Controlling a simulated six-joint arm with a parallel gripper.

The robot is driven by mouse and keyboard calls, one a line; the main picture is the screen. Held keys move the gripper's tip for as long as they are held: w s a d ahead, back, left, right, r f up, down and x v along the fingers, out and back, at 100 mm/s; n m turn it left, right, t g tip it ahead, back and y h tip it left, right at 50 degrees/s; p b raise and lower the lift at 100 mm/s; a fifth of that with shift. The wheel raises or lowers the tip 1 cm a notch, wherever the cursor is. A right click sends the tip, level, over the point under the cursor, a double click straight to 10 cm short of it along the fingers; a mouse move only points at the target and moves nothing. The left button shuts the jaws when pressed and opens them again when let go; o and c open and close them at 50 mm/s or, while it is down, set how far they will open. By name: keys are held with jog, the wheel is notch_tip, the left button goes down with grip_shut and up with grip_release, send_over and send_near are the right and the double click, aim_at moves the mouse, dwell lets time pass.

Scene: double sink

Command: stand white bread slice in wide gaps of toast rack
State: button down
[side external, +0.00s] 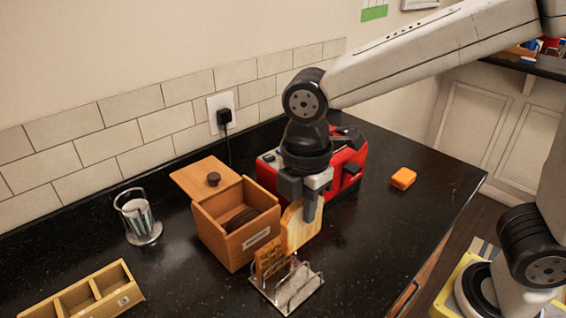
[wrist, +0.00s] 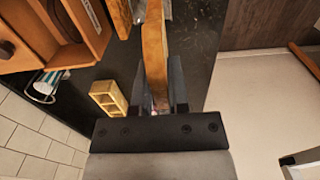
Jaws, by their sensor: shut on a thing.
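My gripper (side external: 311,212) points down and is shut on a white bread slice (side external: 297,235), which hangs upright with its flat side showing. In the wrist view the slice (wrist: 154,45) is seen edge-on between the two fingers (wrist: 160,88). The metal toast rack (side external: 292,290) stands on the dark counter, just below and in front of the slice. A brown waffle-like slice (side external: 270,258) stands upright at the rack's left end; its edge also shows in the wrist view (wrist: 121,16). I cannot tell whether the bread's lower edge touches the rack.
A wooden box (side external: 238,240) with dark round things inside and a tilted lid stands close left of the bread. A red toaster (side external: 350,165) is behind my gripper. A cup in a wire holder (side external: 140,220), a compartment tray (side external: 95,297) and an orange sponge (side external: 403,178) stand farther off.

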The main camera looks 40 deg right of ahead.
aim_at(302, 231)
notch_tip(302, 231, down, 5)
jog(key=shift+f, duration=0.1)
jog(key=shift+f, duration=0.2)
jog(key=shift+f, duration=4.4)
jog(key=shift+c, duration=1.1)
grip_release()
jog(key=shift+r, duration=4.45)
